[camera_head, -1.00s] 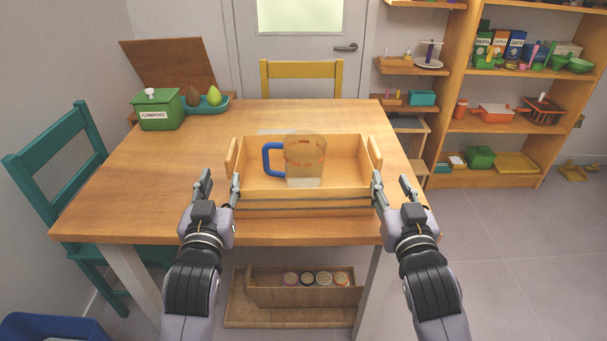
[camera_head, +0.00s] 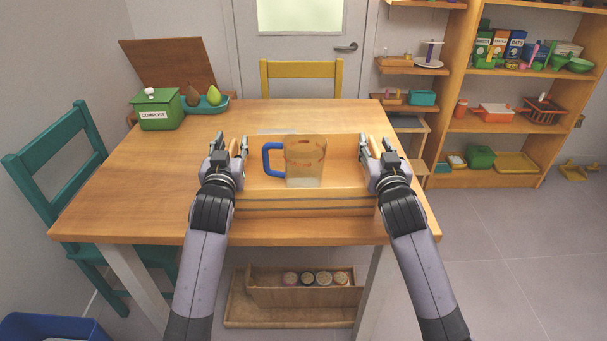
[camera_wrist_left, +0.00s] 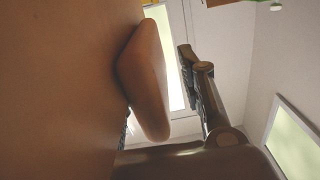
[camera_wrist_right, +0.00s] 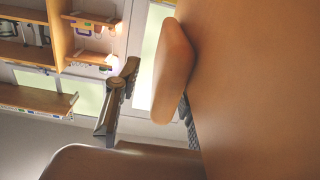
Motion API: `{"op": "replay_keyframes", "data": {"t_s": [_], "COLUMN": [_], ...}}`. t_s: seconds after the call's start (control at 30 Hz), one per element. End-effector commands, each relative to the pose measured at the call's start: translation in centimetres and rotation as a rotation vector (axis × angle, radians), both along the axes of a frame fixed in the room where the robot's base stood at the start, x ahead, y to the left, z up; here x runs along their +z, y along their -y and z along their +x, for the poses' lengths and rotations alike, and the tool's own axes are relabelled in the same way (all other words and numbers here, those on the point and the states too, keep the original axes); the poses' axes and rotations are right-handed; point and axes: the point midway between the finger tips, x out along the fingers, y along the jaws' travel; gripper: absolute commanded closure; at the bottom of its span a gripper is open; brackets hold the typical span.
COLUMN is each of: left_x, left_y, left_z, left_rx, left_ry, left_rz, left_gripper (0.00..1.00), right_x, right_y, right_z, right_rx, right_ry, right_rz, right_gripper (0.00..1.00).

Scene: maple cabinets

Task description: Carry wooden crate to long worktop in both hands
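The wooden crate (camera_head: 305,198) stands upright on the table near its front edge. A clear measuring jug (camera_head: 307,160) with a blue handle shows inside it. My left gripper (camera_head: 231,144) is at the crate's left handle, which shows in the left wrist view (camera_wrist_left: 148,80). One finger is apart from the handle on the outer side; the other is partly hidden between handle and wall. My right gripper (camera_head: 374,146) is likewise at the right handle, seen in the right wrist view (camera_wrist_right: 172,72). Both grippers look open around the handles. I cannot identify a long worktop.
The wooden table (camera_head: 150,205) has free room left of the crate. A green compost box (camera_head: 158,110) and a teal tray (camera_head: 208,105) stand at its back left. A teal chair (camera_head: 45,165) is left, a yellow chair (camera_head: 302,68) behind.

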Motion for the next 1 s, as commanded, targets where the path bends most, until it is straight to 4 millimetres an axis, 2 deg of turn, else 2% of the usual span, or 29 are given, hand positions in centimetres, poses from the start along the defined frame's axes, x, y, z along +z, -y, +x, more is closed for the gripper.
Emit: {"op": "replay_keyframes", "data": {"t_s": [0.2,0.73,1.0], "left_x": [0.01,0.01,0.0], "left_y": [-0.02,-0.02,-0.03], "left_z": [-0.01,-0.03,-0.03], "left_rx": [0.0,0.0,0.001], "left_ry": [0.0,0.0,0.0], "left_rz": [0.0,0.0,0.0], "left_gripper": [0.65,1.0,1.0], "right_x": [0.0,-0.01,-0.02], "right_y": [-0.01,0.01,0.03], "right_z": [-0.01,-0.03,-0.03], "right_rx": [0.0,0.0,-0.001], "right_ry": [0.0,0.0,0.0], "right_rz": [0.0,0.0,0.0], "right_gripper": [0.65,1.0,1.0]}}
